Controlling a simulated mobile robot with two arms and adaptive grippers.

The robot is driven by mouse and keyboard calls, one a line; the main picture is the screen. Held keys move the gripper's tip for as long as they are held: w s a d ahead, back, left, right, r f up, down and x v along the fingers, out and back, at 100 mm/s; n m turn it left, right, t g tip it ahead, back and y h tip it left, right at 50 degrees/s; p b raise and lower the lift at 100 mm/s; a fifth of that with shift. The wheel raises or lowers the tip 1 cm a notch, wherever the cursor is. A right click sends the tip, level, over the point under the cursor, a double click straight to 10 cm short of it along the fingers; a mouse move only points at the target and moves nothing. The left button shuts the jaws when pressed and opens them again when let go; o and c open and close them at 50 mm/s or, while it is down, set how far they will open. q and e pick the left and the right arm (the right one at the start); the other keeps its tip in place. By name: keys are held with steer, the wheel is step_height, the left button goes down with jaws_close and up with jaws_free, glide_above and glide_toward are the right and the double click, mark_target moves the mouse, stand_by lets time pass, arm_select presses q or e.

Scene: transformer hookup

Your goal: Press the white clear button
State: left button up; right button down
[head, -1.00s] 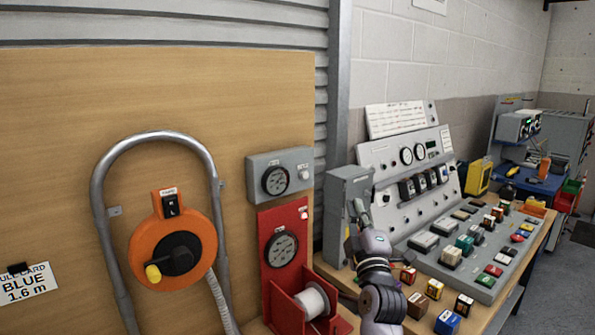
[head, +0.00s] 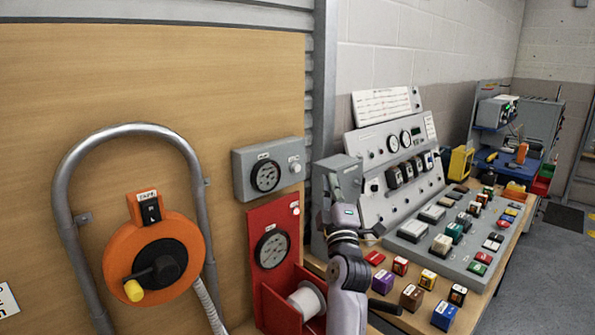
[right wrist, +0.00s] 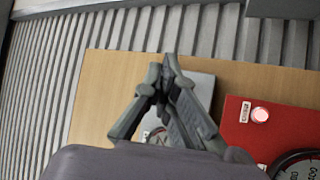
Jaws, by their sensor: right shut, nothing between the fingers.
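A grey gauge box (head: 268,168) on the wooden board has a small white button (head: 294,167) to the right of its dial. A red panel (head: 270,225) below it has another small pale button (head: 294,209) above its dial. The lettering by both is too small to read. My right gripper (head: 337,190) is shut and empty, to the right of both panels. In the right wrist view its fingertips (right wrist: 167,72) point up in front of the grey box (right wrist: 200,84), hiding most of it. The red panel's button (right wrist: 260,114) shows at right. My left gripper is not in view.
A spool (head: 306,300) sits in the red panel's tray. An orange reel (head: 155,262) hangs at left inside a metal hoop. A control desk (head: 440,250) with many buttons and several loose blocks stands at right.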

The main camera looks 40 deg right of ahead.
mark_target(296, 168)
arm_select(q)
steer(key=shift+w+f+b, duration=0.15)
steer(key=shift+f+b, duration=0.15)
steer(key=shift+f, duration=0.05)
arm_select(e)
steer(key=w, duration=0.6)
steer(key=shift+w+a, duration=0.25)
steer(key=shift+a, duration=0.1)
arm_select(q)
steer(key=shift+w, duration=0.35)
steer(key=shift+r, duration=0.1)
arm_select(e)
steer(key=shift+w, duration=0.1)
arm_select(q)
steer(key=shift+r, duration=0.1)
arm_select(e)
steer(key=shift+w, duration=0.35)
steer(key=shift+w, duration=0.4)
stand_by(0.8)
arm_select(q)
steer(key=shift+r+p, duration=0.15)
steer(key=shift+p, duration=0.2)
arm_select(e)
steer(key=shift+s+r, duration=0.1)
steer(key=shift+s, duration=0.05)
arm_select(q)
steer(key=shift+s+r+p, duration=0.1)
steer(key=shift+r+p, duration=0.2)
arm_select(e)
steer(key=shift+s, duration=0.7)
